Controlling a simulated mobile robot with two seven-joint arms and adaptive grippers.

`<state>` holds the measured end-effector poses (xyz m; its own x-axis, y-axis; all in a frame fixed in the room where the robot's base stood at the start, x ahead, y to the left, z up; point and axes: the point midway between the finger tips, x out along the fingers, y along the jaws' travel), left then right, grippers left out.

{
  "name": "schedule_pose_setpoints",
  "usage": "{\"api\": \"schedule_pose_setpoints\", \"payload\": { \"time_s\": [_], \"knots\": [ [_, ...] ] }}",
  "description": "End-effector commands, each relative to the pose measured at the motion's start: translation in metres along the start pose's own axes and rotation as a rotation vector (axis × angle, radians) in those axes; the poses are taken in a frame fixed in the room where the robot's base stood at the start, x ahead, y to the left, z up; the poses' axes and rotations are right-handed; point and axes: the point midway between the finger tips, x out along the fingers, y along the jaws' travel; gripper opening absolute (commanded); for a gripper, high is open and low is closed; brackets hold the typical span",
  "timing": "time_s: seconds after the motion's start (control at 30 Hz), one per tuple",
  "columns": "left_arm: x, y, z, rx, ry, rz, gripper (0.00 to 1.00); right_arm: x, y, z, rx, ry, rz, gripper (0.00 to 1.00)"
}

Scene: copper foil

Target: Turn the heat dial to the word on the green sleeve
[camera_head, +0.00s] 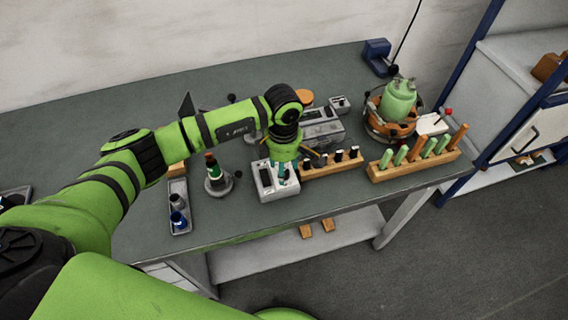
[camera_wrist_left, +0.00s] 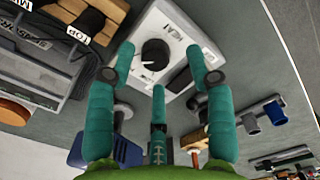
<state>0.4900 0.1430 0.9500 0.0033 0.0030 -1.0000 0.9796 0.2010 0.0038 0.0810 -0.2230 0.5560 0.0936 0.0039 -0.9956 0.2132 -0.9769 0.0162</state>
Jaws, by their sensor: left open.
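The heat dial is a black round knob (camera_wrist_left: 155,54) on a white box (camera_wrist_left: 168,22) with the word HEAT printed beside it. The box (camera_head: 266,190) stands near the table's front edge in the head view, its dial mostly hidden by my gripper. My left gripper (camera_head: 285,170) is over the box, pointing down. My right gripper is not in view.
A wooden rack with black-topped tools (camera_head: 330,162) is close right of the box. A dark bottle (camera_head: 213,172) on a round stand and a tray with blue items (camera_head: 178,208) are to the left.

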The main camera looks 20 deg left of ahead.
Motion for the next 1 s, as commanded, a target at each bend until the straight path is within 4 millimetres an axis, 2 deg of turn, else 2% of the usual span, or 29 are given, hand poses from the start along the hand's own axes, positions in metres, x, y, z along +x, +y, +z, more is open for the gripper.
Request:
{"api": "schedule_pose_setpoints", "payload": {
  "time_s": [0.2, 0.43, 0.47, 0.5, 0.57, 0.6, 1.0],
  "knots": [
    [0.015, -0.001, 0.001, 0.001, -0.001, -0.001, 0.54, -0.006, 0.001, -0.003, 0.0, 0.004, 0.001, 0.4],
    [0.017, -0.001, 0.001, 0.002, -0.002, 0.0, 0.54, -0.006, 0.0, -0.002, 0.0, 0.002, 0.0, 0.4],
    [0.017, 0.0, 0.001, 0.001, -0.002, 0.0, 0.46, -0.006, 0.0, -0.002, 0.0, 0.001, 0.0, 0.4],
    [0.016, 0.0, 0.001, 0.001, -0.002, 0.0, 0.3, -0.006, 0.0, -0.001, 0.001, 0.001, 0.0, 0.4],
    [0.016, 0.0, 0.001, 0.001, -0.002, 0.0, 0.06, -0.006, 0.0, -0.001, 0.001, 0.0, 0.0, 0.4],
    [0.016, 0.0, 0.001, 0.001, -0.002, 0.0, 0.0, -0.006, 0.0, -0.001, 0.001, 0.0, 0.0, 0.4],
    [0.018, -0.001, 0.001, -0.034, -0.002, 0.0, 0.0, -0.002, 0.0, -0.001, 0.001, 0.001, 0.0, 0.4]
  ]
}}
